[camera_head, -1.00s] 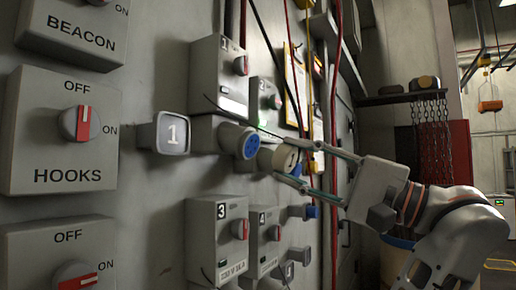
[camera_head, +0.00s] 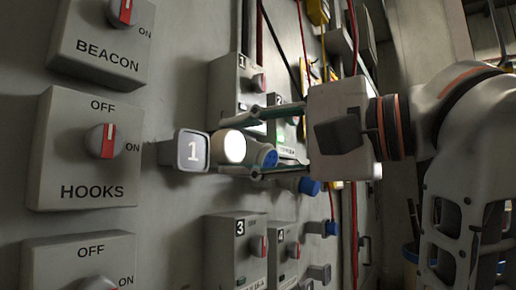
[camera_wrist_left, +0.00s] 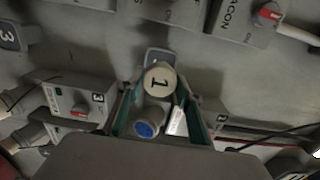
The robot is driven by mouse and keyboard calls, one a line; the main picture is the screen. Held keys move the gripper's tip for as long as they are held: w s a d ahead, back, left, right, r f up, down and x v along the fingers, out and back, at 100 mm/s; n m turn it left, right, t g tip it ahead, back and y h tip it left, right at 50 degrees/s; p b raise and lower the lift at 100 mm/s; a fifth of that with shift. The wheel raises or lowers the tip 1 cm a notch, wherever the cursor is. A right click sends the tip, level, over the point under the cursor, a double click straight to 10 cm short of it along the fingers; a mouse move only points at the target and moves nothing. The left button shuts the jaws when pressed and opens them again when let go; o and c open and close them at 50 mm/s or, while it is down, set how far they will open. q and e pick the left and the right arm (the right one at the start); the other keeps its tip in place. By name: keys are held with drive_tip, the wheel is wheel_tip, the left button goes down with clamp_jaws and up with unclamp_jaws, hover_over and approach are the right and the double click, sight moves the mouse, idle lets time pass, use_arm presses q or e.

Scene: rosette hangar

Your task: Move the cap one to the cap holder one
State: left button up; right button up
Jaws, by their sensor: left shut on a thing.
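The pale round cap one (camera_head: 235,146) is held between the fingertips of my left gripper (camera_head: 238,148), at the wall panel. In the left wrist view the cap's face shows a "1" (camera_wrist_left: 160,80), between the two green-sided fingers (camera_wrist_left: 161,88). Cap holder one (camera_head: 192,151), a grey block marked 1, sticks out of the wall just left of the cap. In the wrist view the holder (camera_wrist_left: 157,55) is partly hidden behind the cap. I cannot tell whether cap and holder touch. A blue-faced socket (camera_head: 266,156) is right of the cap, partly behind the fingers.
Switch boxes BEACON (camera_head: 110,50) and HOOKS (camera_head: 85,165) are on the wall at left. Numbered boxes 1 (camera_head: 225,88) and 3 (camera_head: 225,250) sit above and below the socket. Red and black cables hang at right. Another blue socket (camera_head: 308,186) is lower right.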

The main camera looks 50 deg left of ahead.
sight(214, 149)
use_arm(q)
drive_tip(key=shift+x, duration=2.4)
use_arm(e)
drive_tip(key=shift+s+a+f, duration=0.1)
drive_tip(key=shift+s+f, duration=0.35)
drive_tip(key=shift+s, duration=0.05)
drive_tip(key=shift+w+r, duration=0.15)
drive_tip(key=shift+w+r, duration=0.2)
drive_tip(key=shift+r, duration=0.15)
drive_tip(key=shift+s, duration=0.15)
drive_tip(key=shift+r, duration=0.1)
use_arm(q)
drive_tip(key=shift+s+a+p, duration=0.15)
drive_tip(key=shift+a+p, duration=0.2)
drive_tip(key=shift+a, duration=0.2)
use_arm(e)
drive_tip(key=shift+w+r, duration=0.2)
drive_tip(key=shift+w, duration=0.15)
